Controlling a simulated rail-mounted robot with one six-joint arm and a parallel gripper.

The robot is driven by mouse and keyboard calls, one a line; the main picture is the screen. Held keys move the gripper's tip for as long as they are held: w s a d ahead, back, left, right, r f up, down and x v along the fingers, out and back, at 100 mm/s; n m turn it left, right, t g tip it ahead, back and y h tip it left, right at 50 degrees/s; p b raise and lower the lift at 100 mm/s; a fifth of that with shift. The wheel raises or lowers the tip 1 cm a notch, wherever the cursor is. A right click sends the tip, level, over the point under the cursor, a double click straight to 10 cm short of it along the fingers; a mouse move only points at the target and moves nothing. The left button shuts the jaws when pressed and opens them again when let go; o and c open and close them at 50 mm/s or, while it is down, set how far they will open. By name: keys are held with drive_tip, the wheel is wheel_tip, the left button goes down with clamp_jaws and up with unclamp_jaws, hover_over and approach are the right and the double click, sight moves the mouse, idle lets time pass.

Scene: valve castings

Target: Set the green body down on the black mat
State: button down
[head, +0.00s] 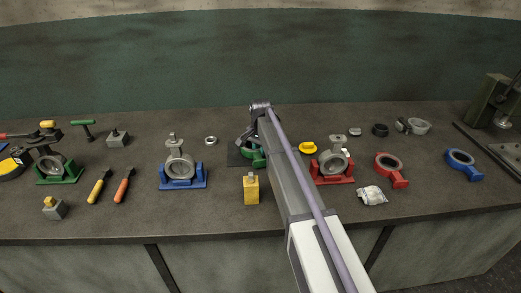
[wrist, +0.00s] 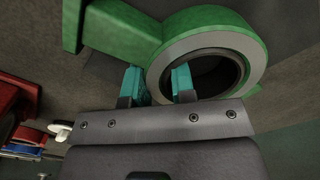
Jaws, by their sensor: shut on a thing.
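The green body (wrist: 118,32) is a green ring with a grey face, a dark bore and a flat foot. It fills the upper part of the wrist view. My gripper (wrist: 157,84) has teal fingertips closed on the ring's wall, one finger outside and one in the bore. In the head view the green body (head: 258,159) shows beside my arm, partly hidden by it. The black mat (head: 235,158) lies under or just behind the green body. I cannot tell whether the body touches the mat.
A yellow block (head: 251,190) stands just in front of the mat. A blue stand (head: 183,184) with a grey casting is to the left, a red stand (head: 332,180) with another to the right. A metal ring (head: 211,140) lies behind left. Bench between blue stand and mat is clear.

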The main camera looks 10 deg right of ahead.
drive_tip(key=shift+f, duration=0.2)
idle(0.4)
drive_tip(key=c, duration=0.9)
unclamp_jaws()
wheel_tip(320, 180, up, 11)
drive_tip(key=p, duration=1)
